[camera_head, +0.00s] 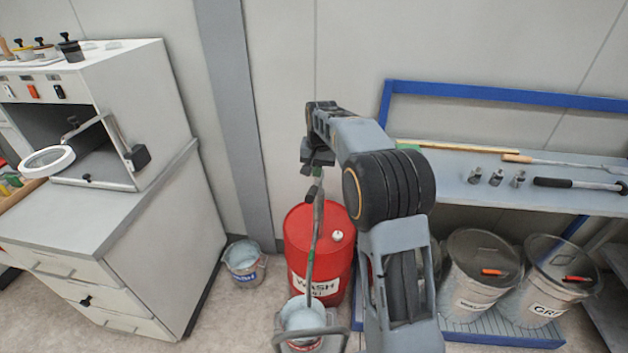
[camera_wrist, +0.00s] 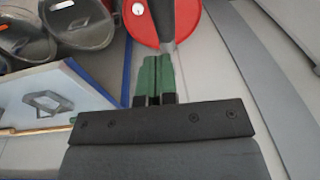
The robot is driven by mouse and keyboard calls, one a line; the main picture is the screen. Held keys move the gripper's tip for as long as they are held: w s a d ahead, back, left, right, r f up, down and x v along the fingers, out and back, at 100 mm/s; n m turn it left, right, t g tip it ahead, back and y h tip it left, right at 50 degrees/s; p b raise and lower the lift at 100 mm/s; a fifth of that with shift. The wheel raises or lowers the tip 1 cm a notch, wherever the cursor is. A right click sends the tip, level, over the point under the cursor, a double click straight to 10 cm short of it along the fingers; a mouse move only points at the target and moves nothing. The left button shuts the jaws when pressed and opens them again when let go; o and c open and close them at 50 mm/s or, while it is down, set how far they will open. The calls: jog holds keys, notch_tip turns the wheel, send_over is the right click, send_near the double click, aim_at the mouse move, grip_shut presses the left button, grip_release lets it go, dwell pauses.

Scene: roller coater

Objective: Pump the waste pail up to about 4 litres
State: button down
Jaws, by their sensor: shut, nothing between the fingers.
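The red drum (camera_head: 318,235), labelled "WASH", stands on the floor at the middle of the head view; its lid also shows at the top of the wrist view (camera_wrist: 190,18). A thin grey-green rod (camera_head: 313,240) runs down in front of it to a pail (camera_head: 303,318) with pale contents. I cannot read that pail's label or see a litre mark. Another pail (camera_head: 245,262) stands left of the drum. My gripper (camera_wrist: 155,75) is shut and empty, its green fingertips above the drum side. A grey bar lies past the tips; I cannot tell whether they touch.
A grey cabinet (camera_head: 95,225) stands at left. Two lidded bins (camera_head: 478,275) (camera_head: 548,285) stand on a blue-edged platform at right. Above them is a shelf (camera_head: 450,190) with tools. Some bare floor (camera_head: 225,320) shows before the left pail.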

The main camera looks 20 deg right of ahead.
aim_at(313, 189)
jog(key=shift+s+a+f, duration=0.2)
jog(key=shift+f, duration=0.3)
jog(key=shift+s+a+f, duration=0.25)
jog(key=shift+f, duration=0.2)
jog(key=shift+s+a+f, duration=0.2)
jog(key=shift+f, duration=0.3)
